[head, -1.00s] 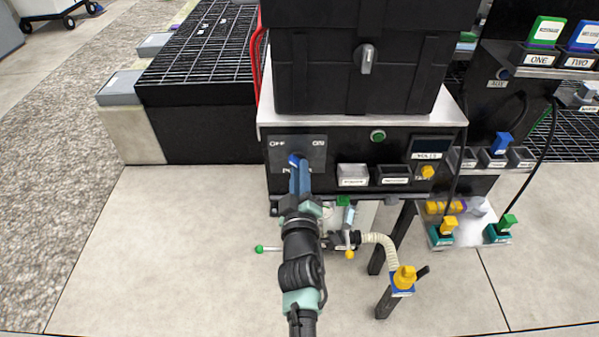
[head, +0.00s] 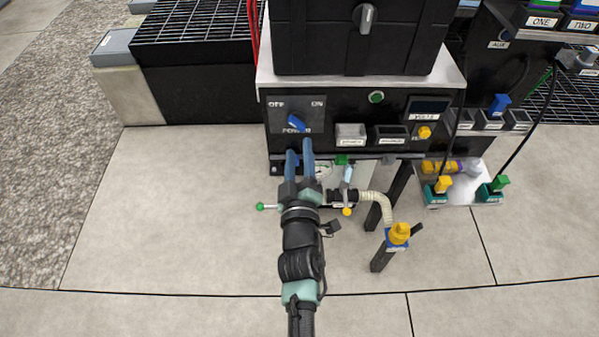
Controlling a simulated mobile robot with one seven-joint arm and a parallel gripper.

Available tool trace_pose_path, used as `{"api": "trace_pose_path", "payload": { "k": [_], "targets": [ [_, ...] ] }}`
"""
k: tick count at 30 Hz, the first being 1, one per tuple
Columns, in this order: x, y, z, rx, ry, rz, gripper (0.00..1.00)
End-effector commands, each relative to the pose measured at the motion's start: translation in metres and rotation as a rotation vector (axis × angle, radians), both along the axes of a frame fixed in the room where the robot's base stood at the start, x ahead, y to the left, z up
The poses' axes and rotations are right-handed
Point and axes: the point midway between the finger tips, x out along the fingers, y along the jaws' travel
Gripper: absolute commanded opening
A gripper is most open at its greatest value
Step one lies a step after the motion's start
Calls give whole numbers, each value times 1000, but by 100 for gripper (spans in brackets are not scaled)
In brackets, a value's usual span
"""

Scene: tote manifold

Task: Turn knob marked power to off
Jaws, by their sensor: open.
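The blue power knob (head: 296,123) is on the dark front panel (head: 276,145), above the label POWER and below the marks OFF at left and ON at right. Its handle is slanted, with its upper end toward the left, on the OFF side. My gripper (head: 299,147) has two blue fingers standing apart. It is open and empty, just below and in front of the knob. The fingertips look apart from the knob, and the right one partly covers the POWER label.
A green button (head: 376,97), a small display (head: 428,106) and a yellow knob (head: 424,132) are on the panel at right. Below it are a green-ended lever (head: 262,206), a pale hose (head: 378,205) and a yellow-topped post (head: 398,233). The floor at left is clear.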

Motion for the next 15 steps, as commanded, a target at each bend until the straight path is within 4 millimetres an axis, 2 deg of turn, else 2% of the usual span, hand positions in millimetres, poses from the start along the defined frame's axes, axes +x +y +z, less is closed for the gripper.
{"api": "trace_pose_path", "payload": {
  "k": [1, 6, 10, 15],
  "targets": [
    [-12, 0, 2, 1, 4, -1, 49],
    [-42, 0, 1, -1, 3, -1, 49],
    [-58, 0, 0, -1, 1, 0, 49],
    [-68, 0, 0, -1, 0, 0, 49]
  ]
}}
